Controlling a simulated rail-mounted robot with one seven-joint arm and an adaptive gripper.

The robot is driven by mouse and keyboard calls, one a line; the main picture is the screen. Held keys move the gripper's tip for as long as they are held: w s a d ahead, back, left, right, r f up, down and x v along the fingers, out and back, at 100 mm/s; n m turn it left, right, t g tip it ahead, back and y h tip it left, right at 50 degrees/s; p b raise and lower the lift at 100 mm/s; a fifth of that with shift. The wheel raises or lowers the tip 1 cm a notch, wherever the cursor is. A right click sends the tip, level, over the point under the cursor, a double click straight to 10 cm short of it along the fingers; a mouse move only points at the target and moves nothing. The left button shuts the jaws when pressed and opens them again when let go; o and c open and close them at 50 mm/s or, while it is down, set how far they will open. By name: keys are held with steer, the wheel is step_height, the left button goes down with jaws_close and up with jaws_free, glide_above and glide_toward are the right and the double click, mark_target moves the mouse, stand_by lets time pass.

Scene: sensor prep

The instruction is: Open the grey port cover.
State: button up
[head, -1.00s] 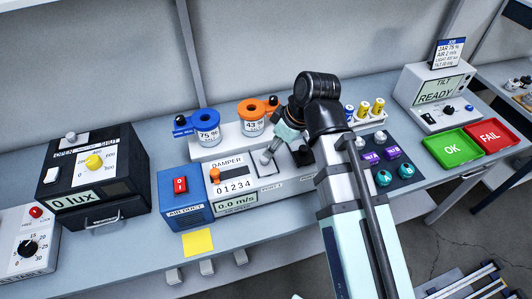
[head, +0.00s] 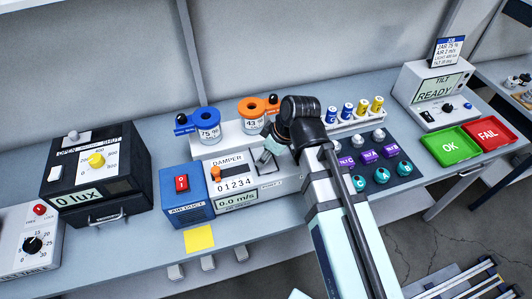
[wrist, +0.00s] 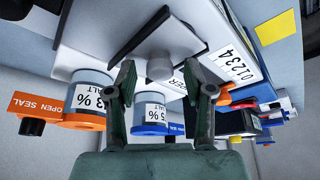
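The grey port cover (wrist: 183,42) is a flat panel in the top of the white air duct unit, with a dark gap along its edge. A short grey knob (wrist: 160,66) stands on it. In the wrist view my gripper (wrist: 162,88) is open, with one finger on each side of the knob and visible space between. In the head view my gripper (head: 268,157) is over the panel beside the damper label and hides most of the cover. The cover looks closed, lying flat in the unit's top; whether the fingers touch it cannot be told.
The blue air duct box (head: 185,190) with a red switch stands left of the cover. Blue (head: 207,133) and orange-lidded (head: 253,120) salt jars stand behind it. A rack of small vials (head: 350,114) and a dark tray of bottles (head: 375,162) lie to the right.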

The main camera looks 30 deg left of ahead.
mark_target(256, 149)
jaws_close()
steer(key=w+a, duration=0.1)
steer(key=a, duration=0.1)
steer(key=w+a, duration=0.2)
steer(key=shift+w+b, duration=0.1)
steer(key=shift+b, duration=0.25)
steer(key=shift+d, duration=0.1)
steer(key=shift+o, duration=0.4)
jaws_free()
steer(key=shift+r, duration=0.1)
steer(key=v, duration=1.1)
steer(key=shift+d+r, duration=0.15)
steer(key=shift+r, duration=0.25)
